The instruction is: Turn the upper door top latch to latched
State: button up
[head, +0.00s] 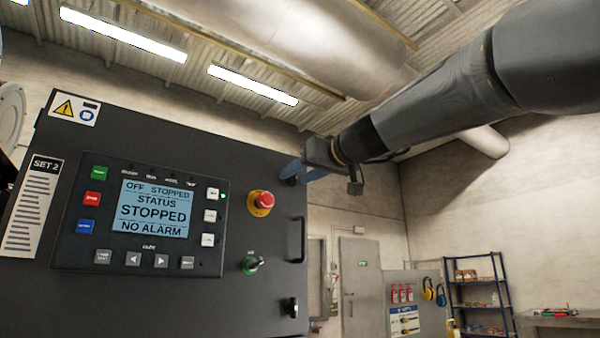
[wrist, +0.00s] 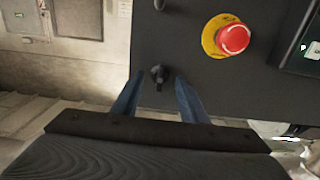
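The upper door (head: 130,130) is a dark panel with a display reading STOPPED. Its top latch is a small black knob (wrist: 158,75) near the door's edge in the wrist view. My gripper (wrist: 160,82) has two blue fingers, spread open, one on each side of the latch. Gaps show between the latch and both fingers, so it is not gripped. In the head view my gripper (head: 293,174) is at the door's upper right corner and mostly hides the latch. The latch's exact turn angle is hard to tell.
A red emergency stop (head: 263,201) on a yellow ring sits close to my gripper. A shelf (head: 478,290) stands far right. Open room lies right of the cabinet.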

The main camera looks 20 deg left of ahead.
jog(key=shift+d, duration=0.1)
grip_shut()
jog(key=m+b, duration=0.1)
jog(key=m, duration=0.3)
jog(key=shift+w+m, duration=0.1)
jog(key=shift+m, duration=0.2)
jog(key=shift+f+m+p, duration=0.2)
jog(key=shift+m+p, duration=0.65)
jog(key=shift+m, duration=5.85)
jog(key=shift+w, duration=0.1)
